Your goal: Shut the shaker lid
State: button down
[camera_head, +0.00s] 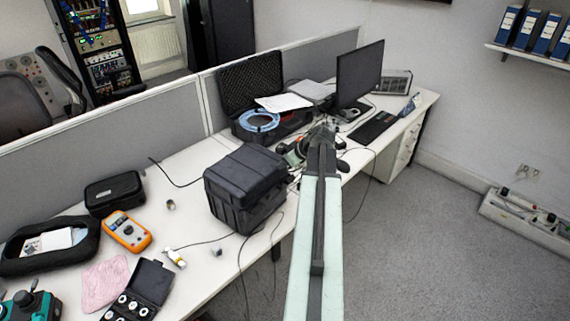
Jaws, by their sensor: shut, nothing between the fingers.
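A black box-shaped case (245,187) stands near the table's front edge in the middle of the view. Its top lies flat on its body, and a seam runs round below the top; it looks like the shaker, with the lid down. My arm reaches away from the camera along the right side of the box. My gripper (297,151) is small and partly hidden at the arm's far end, just beyond the box's right back corner. It is shut with nothing in it. I cannot tell whether it touches the box.
An open foam-lined case (250,84) with a blue cable coil (259,121) stands behind. A monitor (359,73) and keyboard (374,129) are at the right. An orange multimeter (128,231), pink cloth (104,283) and small black case (113,192) lie left. Cables cross the table near the box.

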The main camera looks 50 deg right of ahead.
jog(key=w+r+p+v, duration=0.1)
jog(key=p+v, duration=0.9)
jog(key=v, duration=0.3)
jog(key=shift+p, duration=0.4)
jog(key=shift+w, duration=0.15)
